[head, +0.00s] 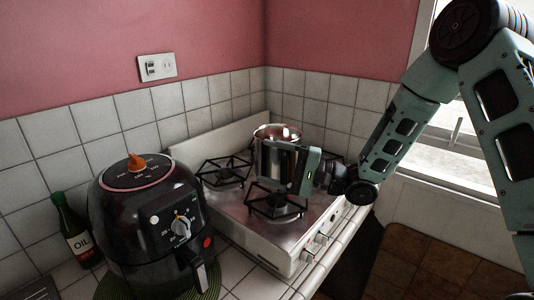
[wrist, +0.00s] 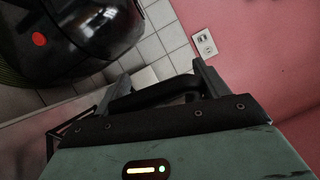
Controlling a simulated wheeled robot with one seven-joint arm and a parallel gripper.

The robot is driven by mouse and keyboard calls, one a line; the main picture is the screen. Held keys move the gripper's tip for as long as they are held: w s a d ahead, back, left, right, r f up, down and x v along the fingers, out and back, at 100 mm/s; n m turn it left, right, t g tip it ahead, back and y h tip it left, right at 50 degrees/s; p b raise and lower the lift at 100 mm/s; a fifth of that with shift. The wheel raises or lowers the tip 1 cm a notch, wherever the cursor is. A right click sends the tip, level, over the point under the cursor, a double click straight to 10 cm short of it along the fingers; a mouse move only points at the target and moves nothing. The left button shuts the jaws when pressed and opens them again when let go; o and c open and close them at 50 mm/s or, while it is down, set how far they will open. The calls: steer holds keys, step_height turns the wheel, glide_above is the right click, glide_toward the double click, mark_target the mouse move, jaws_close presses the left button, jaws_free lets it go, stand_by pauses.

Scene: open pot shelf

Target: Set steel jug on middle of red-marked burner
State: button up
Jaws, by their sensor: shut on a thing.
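The steel jug (head: 270,158) is upright over the stove (head: 238,210), its open top facing up. My gripper (head: 306,170) is at its right side. In the wrist view my gripper (wrist: 158,78) has its two fingers on either side of a black handle (wrist: 155,95), shut on it. The jug's body is out of sight there. Black burner grates show at the left (head: 222,172) and front (head: 275,202); another shows partly behind my gripper. I see no red mark on any burner. I cannot tell whether the jug touches a grate.
A black air fryer (head: 140,225) with an orange object on top stands left of the stove. An oil bottle (head: 72,228) is at the far left. Tiled walls (head: 315,97) close off the back. Stove knobs (head: 312,247) line the front edge. The front grate is empty.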

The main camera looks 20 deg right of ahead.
steer(key=shift+s+d+f+b, duration=0.1)
steer(key=shift+f+b, duration=2.55)
steer(key=shift+f, duration=0.3)
steer(key=shift+r+p, duration=0.1)
steer(key=shift+p, duration=0.6)
steer(key=shift+f, duration=0.5)
